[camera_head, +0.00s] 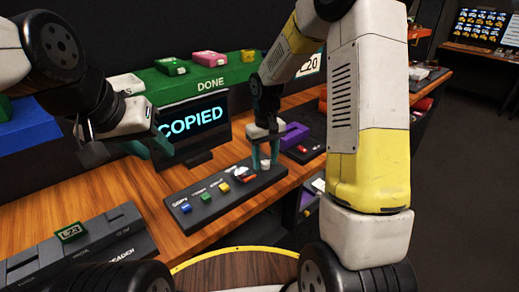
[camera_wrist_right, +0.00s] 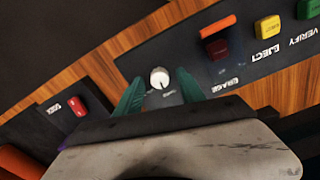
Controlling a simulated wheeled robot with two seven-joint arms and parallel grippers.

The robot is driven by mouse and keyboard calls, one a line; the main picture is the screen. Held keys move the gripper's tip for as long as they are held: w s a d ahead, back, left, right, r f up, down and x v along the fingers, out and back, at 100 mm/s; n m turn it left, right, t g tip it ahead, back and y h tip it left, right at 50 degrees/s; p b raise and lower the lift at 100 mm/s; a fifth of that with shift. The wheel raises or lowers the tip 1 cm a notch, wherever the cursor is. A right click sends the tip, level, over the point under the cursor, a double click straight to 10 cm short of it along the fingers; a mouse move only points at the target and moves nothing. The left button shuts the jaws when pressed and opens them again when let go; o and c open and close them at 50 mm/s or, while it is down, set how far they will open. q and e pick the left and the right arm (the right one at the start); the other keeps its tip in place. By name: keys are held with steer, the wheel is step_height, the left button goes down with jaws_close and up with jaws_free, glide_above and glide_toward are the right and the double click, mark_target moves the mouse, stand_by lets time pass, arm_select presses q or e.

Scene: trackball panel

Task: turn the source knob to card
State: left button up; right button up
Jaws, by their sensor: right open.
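My right gripper (camera_wrist_right: 160,92) is open, with one teal finger on each side of the knob and gaps between. In the head view my right gripper (camera_head: 265,163) points down at the panel's right end, and its fingers partly hide the knob. The lettering by the knob is too small to read. My left gripper (camera_head: 150,147) is open and empty by the screen's left edge.
The screen (camera_head: 193,122) reads COPIED. Blue, green and yellow buttons and a red one (camera_wrist_right: 217,47) with an orange bar line the panel. A reader (camera_head: 85,250) with a green card (camera_head: 71,232) stands front left. A purple block (camera_head: 294,136) lies right of the panel.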

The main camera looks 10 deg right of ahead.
mark_target(265, 162)
step_height(265, 162, up, 7)
steer(key=shift+f, duration=0.1)
steer(key=shift+r, duration=0.5)
steer(key=shift+r, duration=0.15)
steer(key=s+d+r+m+t, duration=0.1)
steer(key=s+r+t, duration=0.1)
steer(key=s+r, duration=0.2)
steer(key=s+d+r+m+t+y, duration=0.1)
steer(key=s+r, duration=0.3)
steer(key=s, duration=0.6)
steer(key=s+d+r+m+t+y, duration=0.1)
steer(key=s+r+t, duration=0.2)
steer(key=s, duration=0.4)
steer(key=shift+s+d+r, duration=0.25)
steer(key=shift+d+r, duration=0.05)
steer(key=shift+r, duration=0.55)
